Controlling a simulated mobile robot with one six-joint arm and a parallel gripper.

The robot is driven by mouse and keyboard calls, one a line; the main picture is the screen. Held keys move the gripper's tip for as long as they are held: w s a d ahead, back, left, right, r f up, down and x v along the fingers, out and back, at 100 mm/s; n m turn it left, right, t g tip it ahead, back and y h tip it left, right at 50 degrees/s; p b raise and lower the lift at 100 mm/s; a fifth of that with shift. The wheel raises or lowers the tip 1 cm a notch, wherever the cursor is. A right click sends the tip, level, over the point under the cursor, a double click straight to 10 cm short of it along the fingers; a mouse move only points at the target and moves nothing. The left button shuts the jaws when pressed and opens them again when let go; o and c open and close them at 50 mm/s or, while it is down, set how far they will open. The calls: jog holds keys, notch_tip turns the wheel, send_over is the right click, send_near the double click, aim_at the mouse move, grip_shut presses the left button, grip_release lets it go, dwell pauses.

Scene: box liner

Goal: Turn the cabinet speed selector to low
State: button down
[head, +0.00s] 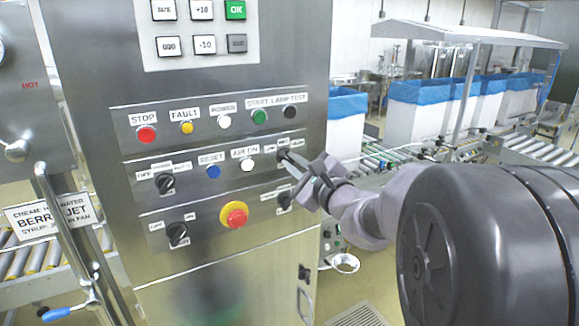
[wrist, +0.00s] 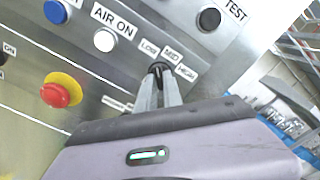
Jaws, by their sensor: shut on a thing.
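The speed selector is a small black knob on the steel cabinet (head: 90,120), below labels LOW, MID and HIGH. In the wrist view the knob (wrist: 158,67) shows at the tips of my gripper (wrist: 159,85). In the head view my gripper (head: 288,162) reaches in from the right to the same selector (head: 282,153). The jaws are closed on the knob from its two sides. The fingers hide most of it, and I cannot tell for sure which label it points to.
An emergency stop (head: 234,215) sits lower left of my gripper, and another black selector (head: 284,200) just below it. A white AIR ON button (head: 247,164) and blue RESET button (head: 213,172) are to the left. Conveyors and blue-lined boxes (head: 415,100) stand behind at right.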

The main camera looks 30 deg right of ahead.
jog(key=shift+r, duration=0.15)
jog(key=c, duration=1.5)
grip_release()
jog(key=shift+w, duration=0.1)
jog(key=s, duration=1.1)
jog(key=s+p, duration=0.1)
jog(key=s, duration=0.5)
jog(key=shift+s+d, duration=0.25)
jog(key=shift+d, duration=0.05)
